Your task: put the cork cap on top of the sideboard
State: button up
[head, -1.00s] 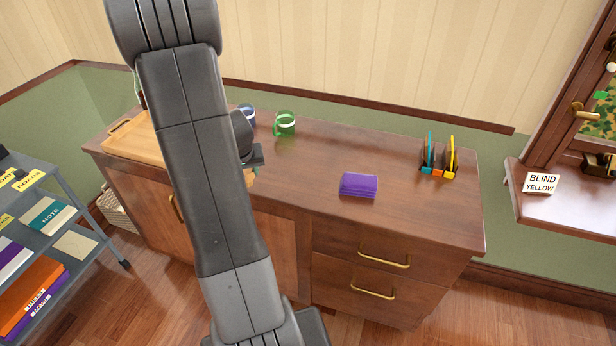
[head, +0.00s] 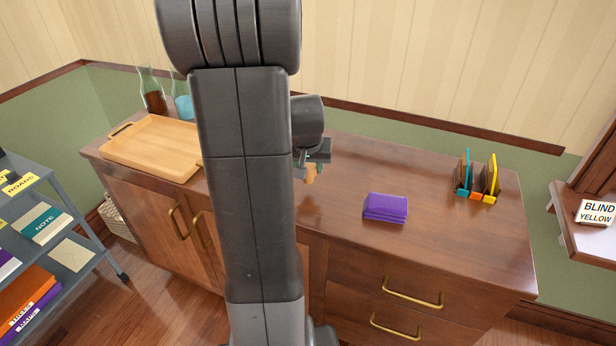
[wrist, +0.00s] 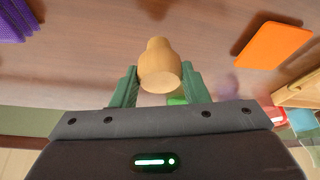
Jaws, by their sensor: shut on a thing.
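The cork cap (wrist: 159,66) is a pale tan, stepped round plug. My gripper (wrist: 160,88) is shut on it, with a green finger on either side. In the head view the cork cap (head: 310,173) hangs below my gripper (head: 314,160), in front of the sideboard top. My arm hides part of this area, and I cannot tell the exact gap between cap and wood. The sideboard (head: 440,235) is brown wood with brass handles, and its top shows bare around the cap.
A purple folded cloth (head: 386,207) lies right of the cap. A letter rack (head: 478,182) stands farther right. A wooden tray (head: 150,148) and glass bottles (head: 152,92) are at left. An orange flat thing (wrist: 272,45) shows in the wrist view. The front right top is clear.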

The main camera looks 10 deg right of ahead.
aim_at(308, 175)
jog(key=shift+f, duration=1.65)
jog(key=shift+f+b, duration=0.2)
jog(key=shift+b, duration=0.1)
jog(key=o, duration=0.9)
jog(key=shift+o, duration=0.2)
jog(key=shift+r, duration=0.2)
jog(key=shift+r, duration=0.2)
jog(key=p+v, duration=0.1)
jog(key=v, duration=1)
jog(key=shift+s+r, duration=0.2)
jog(key=shift+r, duration=0.1)
jog(key=shift+a, duration=0.1)
